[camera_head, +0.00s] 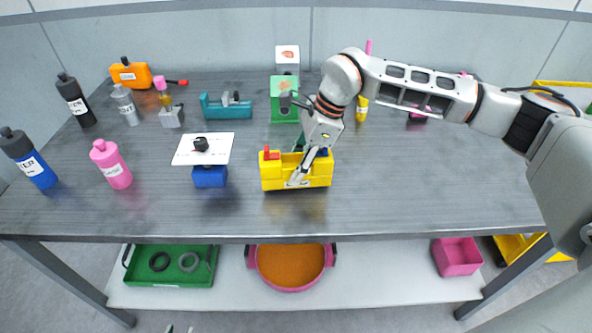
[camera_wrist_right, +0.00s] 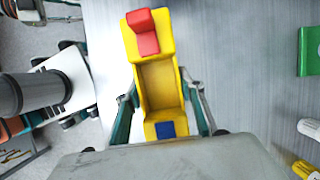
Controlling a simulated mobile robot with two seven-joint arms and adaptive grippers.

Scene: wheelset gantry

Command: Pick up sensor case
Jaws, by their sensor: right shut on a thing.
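The sensor case is a yellow box (camera_head: 280,178) near the front middle of the table, with a red block at one end and a blue block at the other. In the right wrist view the yellow case (camera_wrist_right: 158,85) lies between the fingers. My right gripper (camera_head: 298,178) reaches down over the case and is shut on it, a finger on either side. I cannot tell whether the case is clear of the table. Two small tips of my left gripper (camera_head: 180,329) show apart at the bottom edge of the head view, away from the table.
A white plate (camera_head: 187,150) with a dark knob sits on a blue block (camera_head: 209,177) left of the case. A green box (camera_head: 284,108) stands behind. A pink bottle (camera_head: 111,164) and other bottles stand at the left. The table's right front (camera_head: 430,200) is free.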

